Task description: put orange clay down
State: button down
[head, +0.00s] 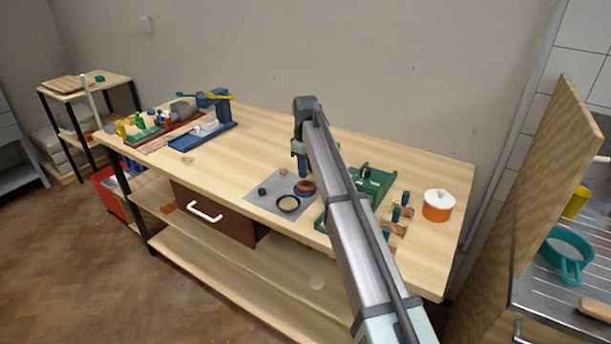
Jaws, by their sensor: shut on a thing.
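My gripper (304,178) points down over the right part of a grey mat (262,205) on the wooden bench. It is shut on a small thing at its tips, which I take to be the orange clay. A brownish-orange round shape (305,188) shows right at the fingertips; at this size I cannot tell clay from a dish under it, nor whether it touches the mat. A pink lump (283,172), a black lump (262,191) and a dark dish with cream contents (288,204) are also on the mat.
A green tray (373,187) stands close right of the mat, partly behind my arm. Wooden blocks with blue parts (397,215) and an orange pot with a white lid (437,206) stand further right. Tools crowd the bench's left end. The bench between is clear.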

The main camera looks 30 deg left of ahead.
jog(key=shift+f, duration=1.4)
jog(key=shift+f, duration=0.15)
jog(key=c, duration=0.9)
grip_release()
jog(key=shift+c, duration=0.2)
notch_tip(320, 180, up, 12)
